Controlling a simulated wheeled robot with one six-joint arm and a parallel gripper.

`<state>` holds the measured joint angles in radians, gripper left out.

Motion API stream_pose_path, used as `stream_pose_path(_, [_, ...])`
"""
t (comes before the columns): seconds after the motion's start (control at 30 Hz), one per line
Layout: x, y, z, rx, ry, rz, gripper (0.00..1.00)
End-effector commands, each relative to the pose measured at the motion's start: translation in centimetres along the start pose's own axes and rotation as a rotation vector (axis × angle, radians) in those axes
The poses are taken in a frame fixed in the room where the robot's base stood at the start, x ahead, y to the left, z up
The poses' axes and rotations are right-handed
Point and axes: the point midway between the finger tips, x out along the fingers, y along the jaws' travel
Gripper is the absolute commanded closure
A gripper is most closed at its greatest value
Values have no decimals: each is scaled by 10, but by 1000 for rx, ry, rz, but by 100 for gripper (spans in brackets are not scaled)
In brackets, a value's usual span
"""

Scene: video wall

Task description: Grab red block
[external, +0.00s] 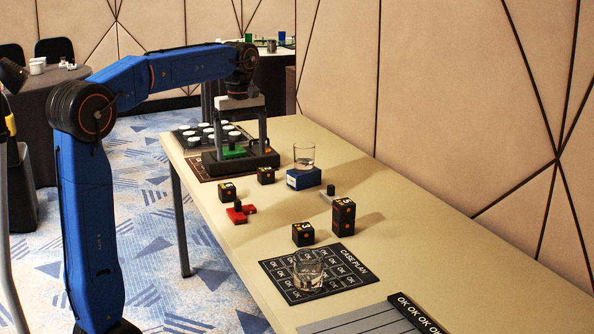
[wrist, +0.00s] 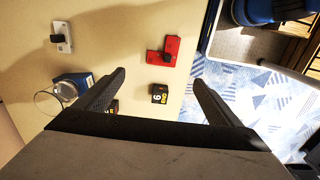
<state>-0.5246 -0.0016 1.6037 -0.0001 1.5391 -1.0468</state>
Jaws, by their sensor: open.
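The red block (external: 240,214) is a flat, L-shaped piece with a dark knob on top. It lies on the table near its left edge in the external view. In the wrist view the red block (wrist: 169,46) lies flat, beyond the fingertips. My gripper (external: 242,150) is at the far part of the table, above and around a dark base area, apart from the red block. In the wrist view my gripper (wrist: 158,77) is open, with nothing held between its fingers. A dark numbered cube (wrist: 159,93) shows between the fingers, below them.
A green block (external: 233,152) sits by my gripper. A glass (external: 304,156) stands on a blue box (external: 304,179). Several dark cubes, such as one (external: 303,234), and a grey knobbed block (external: 329,194) stand nearby. A black plan mat (external: 345,282) with another glass lies nearer. The wall borders the table's right.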

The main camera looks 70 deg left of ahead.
Motion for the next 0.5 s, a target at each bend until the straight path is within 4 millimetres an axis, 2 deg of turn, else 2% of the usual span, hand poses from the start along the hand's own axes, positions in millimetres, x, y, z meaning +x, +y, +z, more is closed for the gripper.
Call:
stream_pose_path(0.17, [22,-1,0,-2,-2,-3,12])
stream_pose_path(0.5, [83,-1,1,0,-2,-3,12])
